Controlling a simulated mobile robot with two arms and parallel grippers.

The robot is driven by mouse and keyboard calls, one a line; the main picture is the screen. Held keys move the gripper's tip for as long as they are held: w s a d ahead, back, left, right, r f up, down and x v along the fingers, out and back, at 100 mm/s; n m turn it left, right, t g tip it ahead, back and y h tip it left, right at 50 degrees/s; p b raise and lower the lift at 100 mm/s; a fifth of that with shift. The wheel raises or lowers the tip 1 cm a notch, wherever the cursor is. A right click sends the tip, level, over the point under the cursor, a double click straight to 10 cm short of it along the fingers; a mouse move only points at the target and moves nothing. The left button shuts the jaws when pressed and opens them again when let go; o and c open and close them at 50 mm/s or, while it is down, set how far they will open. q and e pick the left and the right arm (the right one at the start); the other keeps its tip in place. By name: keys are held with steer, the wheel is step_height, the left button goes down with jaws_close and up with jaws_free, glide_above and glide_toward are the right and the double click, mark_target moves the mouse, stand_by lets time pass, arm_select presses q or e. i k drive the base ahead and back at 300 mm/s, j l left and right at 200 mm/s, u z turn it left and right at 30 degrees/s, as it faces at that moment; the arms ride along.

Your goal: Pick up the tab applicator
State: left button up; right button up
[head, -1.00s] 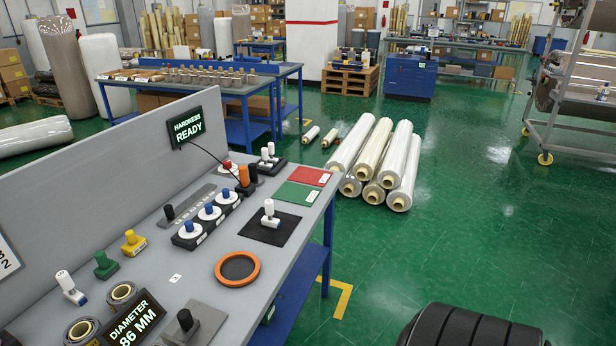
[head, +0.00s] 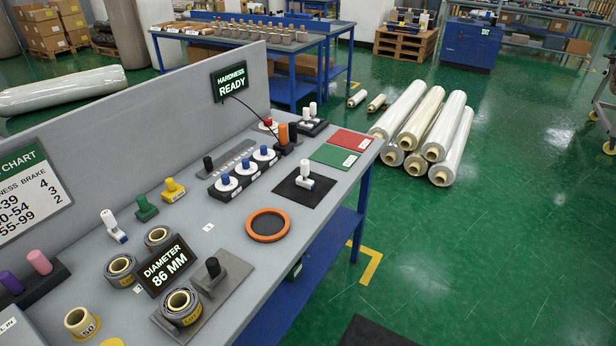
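A white-handled tool with a small blue part (head: 113,226) stands on the grey workbench (head: 225,235) at the left, beside a green-handled piece (head: 145,208). Another white-handled tool (head: 305,177) stands upright on a black square mat (head: 297,194) near the bench's right end. I cannot tell by label which of these is the tab applicator. Neither of my grippers is in view.
The bench also holds an orange ring (head: 268,224), a yellow-handled piece (head: 173,189), a diameter display (head: 166,266), a hardness display (head: 229,82) and several small rolls. Wrapped rolls (head: 430,130) lie on the floor beyond. Green floor (head: 480,260) to the right is clear.

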mark_target(303, 182)
steer(key=i+l+u, duration=0.25)
steer(key=u, duration=0.15)
steer(key=i+l+u, duration=0.2)
steer(key=u, duration=0.2)
steer(key=i+l+u, duration=0.1)
steer(key=l+u, duration=0.3)
